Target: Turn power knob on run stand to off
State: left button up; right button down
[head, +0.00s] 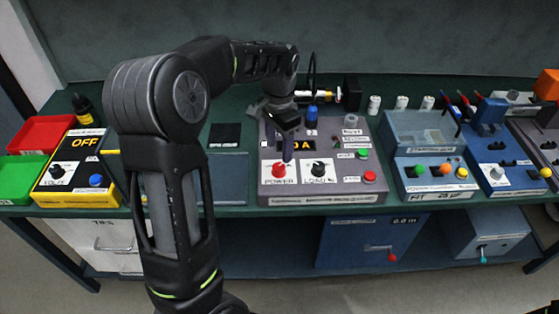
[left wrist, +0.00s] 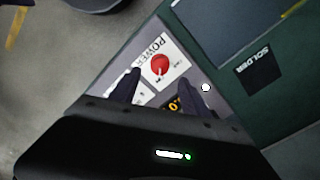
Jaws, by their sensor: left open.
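The run stand (head: 322,190) is a grey-mauve box at the middle of the bench in the head view. Its red power knob (head: 279,170) sits on a white POWER label at the front left, beside a black LOAD knob (head: 318,169). In the left wrist view the red knob (left wrist: 160,65) lies just beyond the fingers, its pointer toward the label's lower edge. My left gripper (head: 287,150) is over the stand, fingers pointing down just behind the power knob. In the left wrist view the gripper (left wrist: 168,82) is open, fingers apart, with nothing between the tips. My right gripper is not seen.
A yellow box with an OFF display (head: 85,143) stands left, with red (head: 40,132) and green (head: 22,170) trays beside it. A blue-grey FIT box (head: 430,183) stands right. Green (head: 362,154) and red (head: 370,177) buttons sit at the stand's right side.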

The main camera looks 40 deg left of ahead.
aim_at(279, 166)
pick_arm(q)
notch_tip(279, 166, down, 6)
jog(key=shift+f+p, duration=0.25)
jog(key=shift+p, duration=0.15)
grip_shut()
dwell(0.5)
